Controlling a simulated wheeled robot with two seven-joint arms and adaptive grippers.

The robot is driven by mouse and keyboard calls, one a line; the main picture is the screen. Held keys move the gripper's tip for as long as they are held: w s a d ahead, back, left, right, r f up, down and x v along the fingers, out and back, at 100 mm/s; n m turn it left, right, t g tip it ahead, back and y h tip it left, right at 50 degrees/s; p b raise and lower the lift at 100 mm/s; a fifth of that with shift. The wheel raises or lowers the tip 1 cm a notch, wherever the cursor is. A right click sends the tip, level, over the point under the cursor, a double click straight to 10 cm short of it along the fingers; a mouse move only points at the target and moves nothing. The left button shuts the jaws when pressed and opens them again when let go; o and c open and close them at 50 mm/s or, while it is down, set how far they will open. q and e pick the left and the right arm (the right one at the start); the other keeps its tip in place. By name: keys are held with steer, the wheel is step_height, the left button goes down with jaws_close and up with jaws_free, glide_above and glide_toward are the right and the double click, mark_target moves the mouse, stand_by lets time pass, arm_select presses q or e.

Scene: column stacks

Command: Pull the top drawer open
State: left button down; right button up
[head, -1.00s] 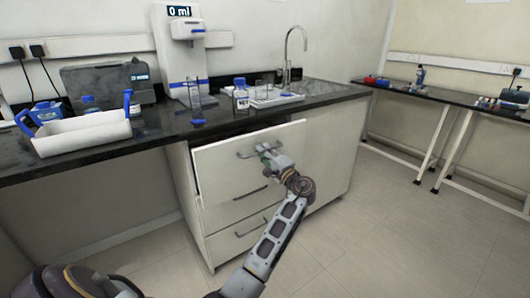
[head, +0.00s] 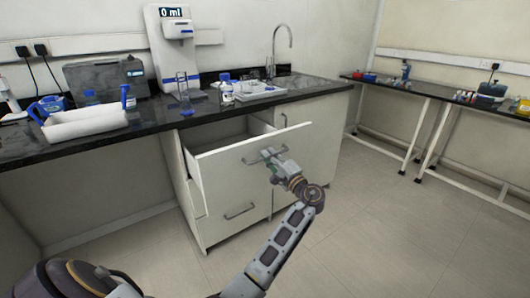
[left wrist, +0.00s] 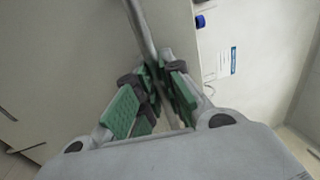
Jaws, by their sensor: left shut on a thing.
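The top drawer (head: 228,168) of the white cabinet under the black counter stands pulled well out, and part of its inside shows above its front panel. My left gripper (head: 270,160) is at the bar handle (head: 252,160) on the drawer front. In the left wrist view the green-padded fingers of my left gripper (left wrist: 160,92) are shut on the metal handle bar (left wrist: 141,30). My right gripper is not in view.
A lower drawer handle (head: 240,211) shows below the open drawer. On the black counter (head: 150,128) stand a white tray (head: 85,126), a dispenser (head: 172,60) and glassware. The floor (head: 370,220) to the right is clear.

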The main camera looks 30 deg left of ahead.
arm_select(q)
steer(key=shift+r+v, duration=0.15)
steer(key=shift+v, duration=0.9)
steer(key=shift+r+v, duration=0.15)
steer(key=shift+v, duration=0.9)
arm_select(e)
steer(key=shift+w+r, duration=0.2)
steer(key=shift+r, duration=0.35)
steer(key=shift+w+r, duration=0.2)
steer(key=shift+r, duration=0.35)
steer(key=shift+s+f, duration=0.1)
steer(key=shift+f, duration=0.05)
arm_select(q)
steer(key=c, duration=1.5)
jaws_free()
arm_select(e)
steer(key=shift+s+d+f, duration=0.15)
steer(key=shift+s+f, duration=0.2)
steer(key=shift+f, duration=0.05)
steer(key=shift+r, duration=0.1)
